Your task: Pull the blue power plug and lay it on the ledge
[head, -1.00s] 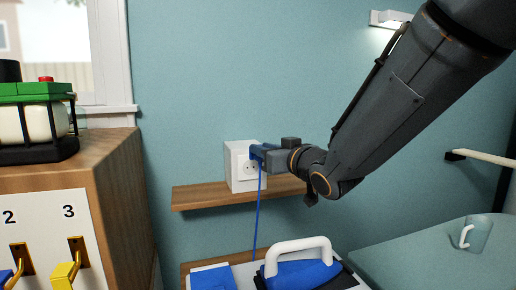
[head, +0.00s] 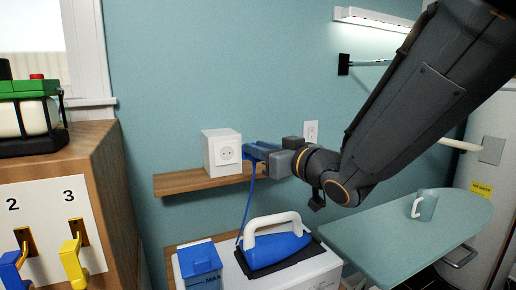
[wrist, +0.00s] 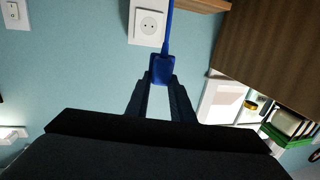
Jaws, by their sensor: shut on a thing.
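The blue power plug is between the fingertips of my gripper (head: 268,154), to the right of the white socket box (head: 222,158) and apart from it. In the wrist view the blue plug (wrist: 163,66) sits clamped between the two dark fingers, and the socket face (wrist: 149,25) shows bare with its holes open. The blue cord (head: 246,208) hangs from the plug down to the iron (head: 275,252). The wooden ledge (head: 180,183) carries the socket box at its left-middle part. My gripper hides part of the ledge's right end.
A blue-green ironing board (head: 400,235) with a mug (head: 425,206) is at right. A wooden cabinet (head: 98,165) with numbered hooks stands at left. The ledge left of the socket box is bare.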

